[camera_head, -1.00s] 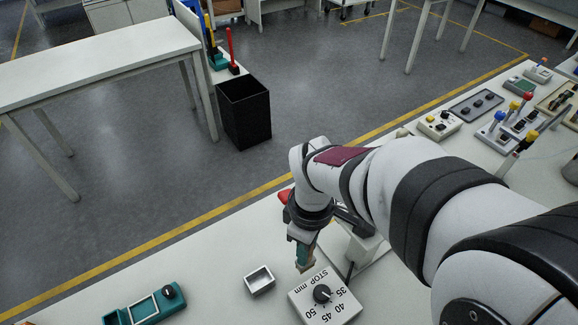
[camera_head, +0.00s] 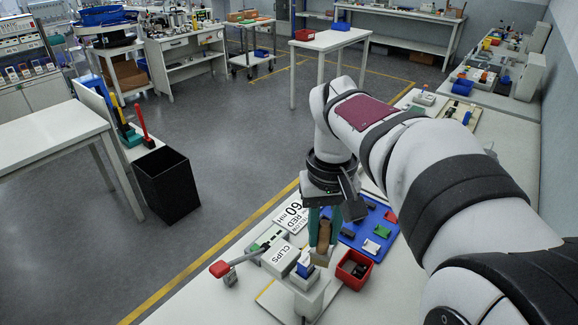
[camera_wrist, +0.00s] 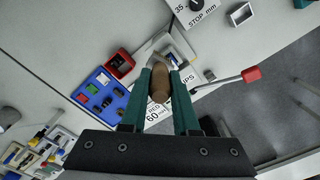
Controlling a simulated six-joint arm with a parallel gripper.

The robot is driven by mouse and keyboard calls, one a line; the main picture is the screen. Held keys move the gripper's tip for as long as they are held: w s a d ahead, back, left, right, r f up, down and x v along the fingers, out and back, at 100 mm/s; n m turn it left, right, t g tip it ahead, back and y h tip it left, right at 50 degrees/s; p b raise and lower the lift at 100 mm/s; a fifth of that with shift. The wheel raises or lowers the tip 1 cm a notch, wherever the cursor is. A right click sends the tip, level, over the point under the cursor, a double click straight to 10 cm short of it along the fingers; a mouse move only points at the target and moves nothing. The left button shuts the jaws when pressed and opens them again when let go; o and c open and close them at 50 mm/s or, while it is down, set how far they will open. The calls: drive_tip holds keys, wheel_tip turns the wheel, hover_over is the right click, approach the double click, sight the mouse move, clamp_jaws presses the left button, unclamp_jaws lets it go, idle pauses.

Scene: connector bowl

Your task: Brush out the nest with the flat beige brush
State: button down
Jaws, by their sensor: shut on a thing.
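My gripper (camera_head: 322,238) has teal fingers and is shut on the brown-beige brush (camera_head: 324,236), which points down. In the wrist view the brush's rounded brown handle (camera_wrist: 160,84) sits between the two fingertips (camera_wrist: 161,78). Its bristle end is mostly hidden behind the handle. Below and just beyond it is a pale fixture (camera_head: 306,291) with a blue part (camera_head: 304,268) on top, probably where the nest is. I cannot make out the nest's inside, nor whether the brush touches it.
A lever with a red knob (camera_head: 219,269) reaches out left. A CLIPS box (camera_head: 281,254) and a lettered card (camera_head: 291,214) stand close by. A red bin (camera_head: 341,274) and a blue tray (camera_head: 349,240) with several small parts lie close to the right.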

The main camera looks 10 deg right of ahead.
drive_tip(key=w+d+f+n, duration=0.2)
drive_tip(key=w+f+n, duration=0.4)
drive_tip(key=w+n, duration=0.1)
drive_tip(key=w+d+f+n, duration=0.1)
drive_tip(key=w+f+n, duration=0.5)
drive_tip(key=w, duration=0.4)
drive_tip(key=shift+w+d+n, duration=0.25)
drive_tip(key=shift+d+n, duration=0.1)
drive_tip(key=shift+n, duration=0.25)
drive_tip(key=shift+f, duration=3.8)
drive_tip(key=shift+f, duration=0.65)
